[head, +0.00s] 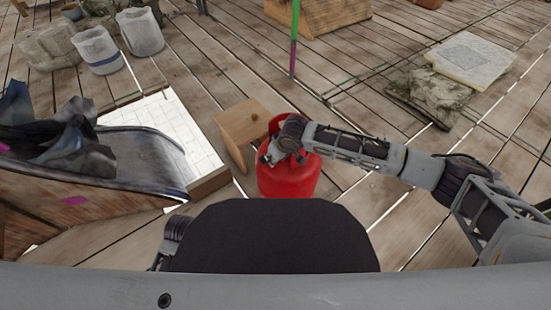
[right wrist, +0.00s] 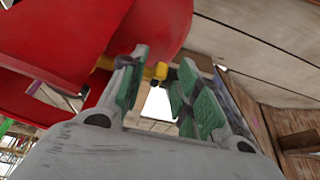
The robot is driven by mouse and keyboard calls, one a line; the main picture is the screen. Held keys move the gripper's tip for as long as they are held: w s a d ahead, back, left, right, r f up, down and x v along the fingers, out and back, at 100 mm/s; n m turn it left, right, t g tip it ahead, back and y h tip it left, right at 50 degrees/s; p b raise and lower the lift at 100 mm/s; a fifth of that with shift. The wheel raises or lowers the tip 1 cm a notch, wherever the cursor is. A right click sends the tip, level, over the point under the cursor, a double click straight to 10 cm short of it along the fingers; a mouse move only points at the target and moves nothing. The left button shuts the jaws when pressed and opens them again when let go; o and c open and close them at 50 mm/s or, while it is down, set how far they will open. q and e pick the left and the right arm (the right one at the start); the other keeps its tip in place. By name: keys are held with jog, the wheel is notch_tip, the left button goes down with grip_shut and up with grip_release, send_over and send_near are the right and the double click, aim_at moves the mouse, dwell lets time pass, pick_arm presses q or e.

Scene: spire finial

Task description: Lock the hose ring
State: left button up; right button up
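A red gas cylinder (head: 290,184) stands upright on the deck, just beyond my base. My right gripper (head: 272,156) is at its top, on the side facing the small wooden box. In the right wrist view, the red cylinder (right wrist: 75,45) fills the upper left. There the right gripper's green-padded fingers (right wrist: 162,62) stand apart. A yellow fitting (right wrist: 161,71) with a dark tip shows between and beyond the fingers; I cannot tell whether they touch it. I cannot make out a hose ring. My left gripper is not visible; only a bit of that arm shows at the lower left.
A small wooden box (head: 243,126) stands close to the cylinder's left. A wooden trough with dark sheeting (head: 140,158) and a white tiled panel (head: 160,118) lie further left. White buckets (head: 140,32) and stone slabs (head: 470,58) are farther back.

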jog(key=shift+w+a+f, duration=0.1)
jog(key=shift+f, duration=0.25)
jog(key=shift+c, duration=0.5)
grip_shut()
